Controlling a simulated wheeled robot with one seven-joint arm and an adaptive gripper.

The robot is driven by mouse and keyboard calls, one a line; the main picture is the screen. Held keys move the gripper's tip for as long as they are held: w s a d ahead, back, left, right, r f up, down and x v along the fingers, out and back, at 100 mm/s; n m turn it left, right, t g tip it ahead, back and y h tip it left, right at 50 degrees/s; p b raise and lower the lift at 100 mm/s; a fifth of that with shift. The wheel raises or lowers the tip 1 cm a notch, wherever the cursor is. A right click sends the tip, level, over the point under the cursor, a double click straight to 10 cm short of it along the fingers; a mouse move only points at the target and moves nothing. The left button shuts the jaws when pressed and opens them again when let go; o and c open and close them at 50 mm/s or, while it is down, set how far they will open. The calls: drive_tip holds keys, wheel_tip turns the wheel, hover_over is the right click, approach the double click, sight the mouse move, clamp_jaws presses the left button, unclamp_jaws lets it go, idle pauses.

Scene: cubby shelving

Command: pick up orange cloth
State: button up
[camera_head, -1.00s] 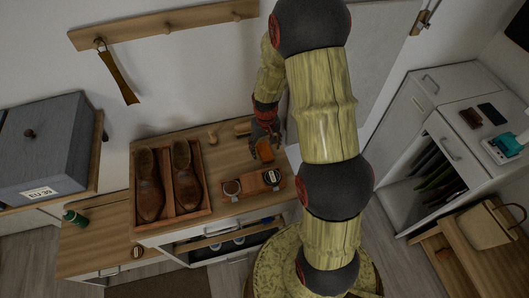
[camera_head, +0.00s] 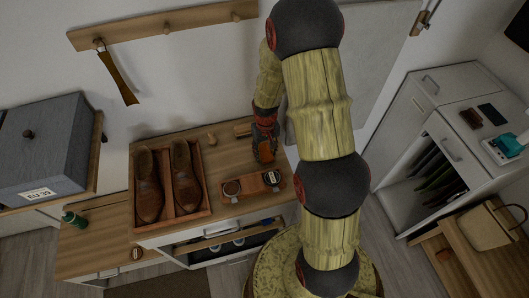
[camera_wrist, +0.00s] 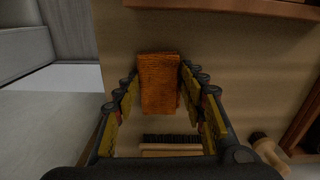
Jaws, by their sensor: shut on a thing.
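The orange cloth (camera_wrist: 158,84) is a small folded rectangle between the fingertips of my gripper (camera_wrist: 160,90) in the wrist view. My gripper is shut on it. In the head view the gripper (camera_head: 265,150) is above the right part of the wooden cabinet top, with the cloth (camera_head: 266,152) showing as a small orange patch between the fingers. Whether the cloth still touches the top is hard to tell.
A wooden tray (camera_head: 207,213) with brown shoes stands left of the gripper. A small holder (camera_head: 252,187) with round tins lies in front. A brush (camera_wrist: 171,142) lies behind the gripper, and a wooden knobbed piece (camera_head: 212,139) is farther left. A wall rack hangs behind.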

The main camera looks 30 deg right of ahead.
sight(265, 152)
drive_tip(key=shift+r, duration=0.1)
drive_tip(key=shift+r, duration=0.25)
wheel_tip(265, 152, up, 2)
drive_tip(key=shift+r+p, duration=0.2)
drive_tip(key=shift+p, duration=0.25)
drive_tip(key=s+a+r+p, duration=0.1)
drive_tip(key=s+a+r, duration=0.1)
drive_tip(key=s+r, duration=0.3)
drive_tip(key=s+a+r+p, duration=0.1)
drive_tip(key=s+a+r, duration=0.2)
drive_tip(key=s+r, duration=0.2)
drive_tip(key=s, duration=0.2)
drive_tip(key=shift+s+a, duration=0.35)
drive_tip(key=shift+s, duration=0.05)
drive_tip(key=shift+o, duration=0.6)
drive_tip(key=c, duration=0.4)
drive_tip(key=shift+c, duration=0.2)
